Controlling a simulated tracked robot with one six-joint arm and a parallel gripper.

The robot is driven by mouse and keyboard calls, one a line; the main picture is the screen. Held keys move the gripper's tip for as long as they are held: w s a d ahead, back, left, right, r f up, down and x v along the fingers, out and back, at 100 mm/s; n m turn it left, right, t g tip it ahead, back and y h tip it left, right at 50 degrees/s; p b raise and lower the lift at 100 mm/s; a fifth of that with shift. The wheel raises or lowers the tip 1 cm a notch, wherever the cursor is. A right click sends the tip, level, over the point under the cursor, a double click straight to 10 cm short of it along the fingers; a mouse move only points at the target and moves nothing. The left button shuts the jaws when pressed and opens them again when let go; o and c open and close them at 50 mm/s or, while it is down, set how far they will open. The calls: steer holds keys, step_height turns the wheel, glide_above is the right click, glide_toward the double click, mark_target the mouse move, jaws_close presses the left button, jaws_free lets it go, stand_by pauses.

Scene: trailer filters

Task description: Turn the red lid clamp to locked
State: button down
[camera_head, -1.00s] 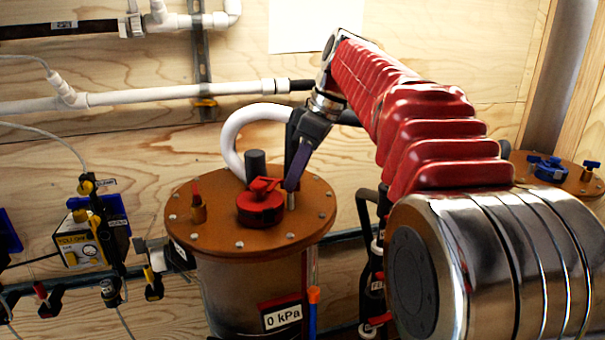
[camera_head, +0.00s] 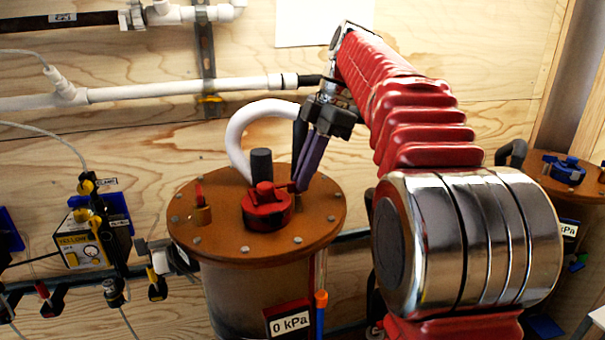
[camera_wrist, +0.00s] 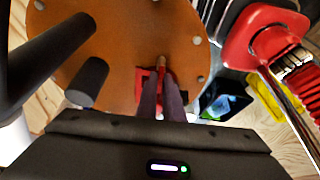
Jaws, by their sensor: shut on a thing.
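The red lid clamp (camera_head: 266,212) sits on top of the round orange-brown lid (camera_head: 212,238) of a metal canister. Its handle points right, to the fingers. My gripper (camera_head: 300,187) reaches down from the upper right, its purple fingers shut on the clamp's handle. In the wrist view the fingers (camera_wrist: 161,80) meet the red clamp (camera_wrist: 142,88) close to the lid's edge. The fingers and gripper body hide much of the clamp there.
A dark post (camera_head: 261,165) and a white hose (camera_head: 236,135) stand behind the clamp. A small red-topped brass valve (camera_head: 200,208) is on the lid's left. A gauge reading 0 kPa (camera_head: 289,322) is on the canister front. Another lid with a blue clamp (camera_head: 563,170) is at right.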

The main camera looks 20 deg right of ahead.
steer(key=shift+a, duration=0.2)
steer(key=c, duration=2.2)
jaws_free()
steer(key=shift+w+f, duration=0.1)
steer(key=shift+w, duration=0.05)
steer(key=o, duration=0.3)
steer(key=shift+d, duration=0.1)
